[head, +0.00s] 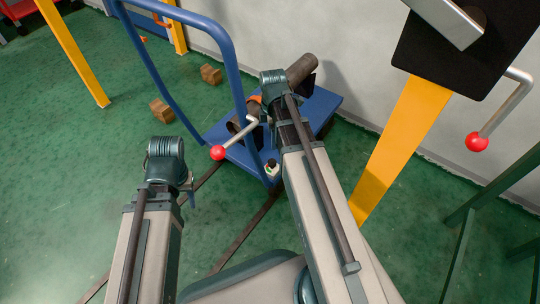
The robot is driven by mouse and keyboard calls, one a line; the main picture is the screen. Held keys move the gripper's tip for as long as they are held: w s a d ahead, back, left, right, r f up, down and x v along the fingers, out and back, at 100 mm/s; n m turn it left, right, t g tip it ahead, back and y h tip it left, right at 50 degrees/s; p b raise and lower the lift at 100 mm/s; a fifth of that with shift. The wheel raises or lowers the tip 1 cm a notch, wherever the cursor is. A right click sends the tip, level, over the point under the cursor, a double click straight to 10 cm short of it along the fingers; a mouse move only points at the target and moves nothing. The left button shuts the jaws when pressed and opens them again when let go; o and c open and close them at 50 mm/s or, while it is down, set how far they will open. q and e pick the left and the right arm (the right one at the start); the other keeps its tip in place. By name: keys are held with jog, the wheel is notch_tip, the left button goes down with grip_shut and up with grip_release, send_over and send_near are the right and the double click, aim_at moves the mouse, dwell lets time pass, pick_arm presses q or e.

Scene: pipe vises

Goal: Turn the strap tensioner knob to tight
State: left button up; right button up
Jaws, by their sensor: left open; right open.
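A blue cart (322,103) stands in the middle, with a dark pipe (301,69) lying on it. A small dark knob-like part (271,166) with some white and green sits at the cart's near edge, just left of my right arm. It may be the strap tensioner knob; its setting is too small to read. A bit of orange (254,98), possibly strap, shows beside the pipe, partly behind my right arm. My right arm reaches over the cart and hides part of it. My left arm ends left of the cart. I cannot see either gripper's fingers.
A bent lever with a red ball (218,153) sticks out at the cart's left. Another red-ball lever (477,143) hangs by a black plate (450,50) on a yellow post (400,140) at right. Wooden blocks (162,110) lie on the open green floor at left.

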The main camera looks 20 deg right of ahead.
aim_at(272, 161)
jog(key=shift+f, duration=0.15)
notch_tip(272, 161, down, 14)
jog(key=b, duration=1.4)
jog(key=shift+r, duration=0.2)
grip_shut()
